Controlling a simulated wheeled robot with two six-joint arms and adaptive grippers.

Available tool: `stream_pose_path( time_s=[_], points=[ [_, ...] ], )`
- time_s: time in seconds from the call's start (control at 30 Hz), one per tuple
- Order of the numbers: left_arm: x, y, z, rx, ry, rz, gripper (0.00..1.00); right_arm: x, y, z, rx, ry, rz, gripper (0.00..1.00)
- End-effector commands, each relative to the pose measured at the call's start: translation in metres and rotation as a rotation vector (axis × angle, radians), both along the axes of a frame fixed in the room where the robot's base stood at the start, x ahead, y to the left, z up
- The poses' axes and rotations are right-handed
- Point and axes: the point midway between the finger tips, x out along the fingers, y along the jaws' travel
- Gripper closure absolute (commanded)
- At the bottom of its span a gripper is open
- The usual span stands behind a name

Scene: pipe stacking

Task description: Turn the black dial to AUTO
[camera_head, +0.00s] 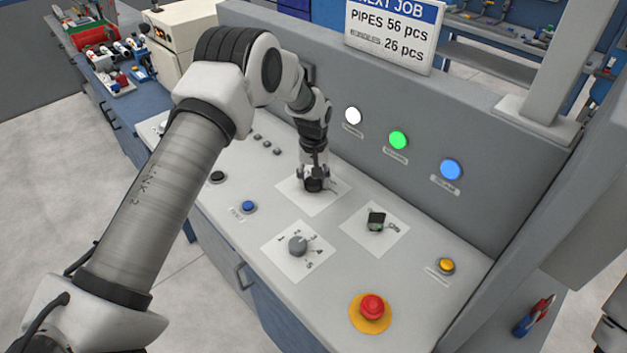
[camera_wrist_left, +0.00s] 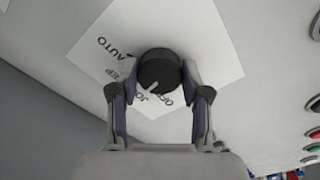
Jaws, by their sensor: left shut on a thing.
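The black dial (camera_wrist_left: 158,68) sits on a white label plate (camera_wrist_left: 215,45) in the left wrist view. The plate reads AUTO at upper left, then a partly hidden word ending in EP, then JO and OFF below. The dial's white pointer mark points down-left, toward the JO label. My left gripper (camera_head: 314,176) is over the plate in the head view and mostly hides the dial there. Its two fingers (camera_wrist_left: 159,78) are shut on the dial's sides in the wrist view.
On the panel are a grey numbered dial (camera_head: 298,245), a key switch (camera_head: 376,220), a blue button (camera_head: 248,207), a yellow button (camera_head: 446,265) and a red emergency button (camera_head: 372,307). White, green (camera_head: 398,140) and blue lamps are on the upright panel behind.

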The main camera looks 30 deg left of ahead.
Motion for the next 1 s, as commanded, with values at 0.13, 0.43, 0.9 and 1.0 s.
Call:
stream_pose_path(
  time_s=[0.13,0.43,0.9,1.0],
  points=[
    [-0.003,0.0,-0.005,-0.001,0.01,-0.135,0.88,0.0,0.0,-0.004,0.0,0.0,0.0,0.64],
    [-0.003,0.0,-0.005,-0.002,0.009,-0.42,0.88,0.0,0.0,-0.008,0.0,0.0,0.0,0.64],
    [-0.003,0.0,-0.004,-0.003,0.008,-0.865,0.88,0.0,0.0,-0.013,0.0,0.0,0.0,0.64],
    [-0.003,0.0,-0.004,-0.005,0.009,-0.953,0.88,0.0,0.0,-0.014,0.0,0.0,0.0,0.64]
  ],
)
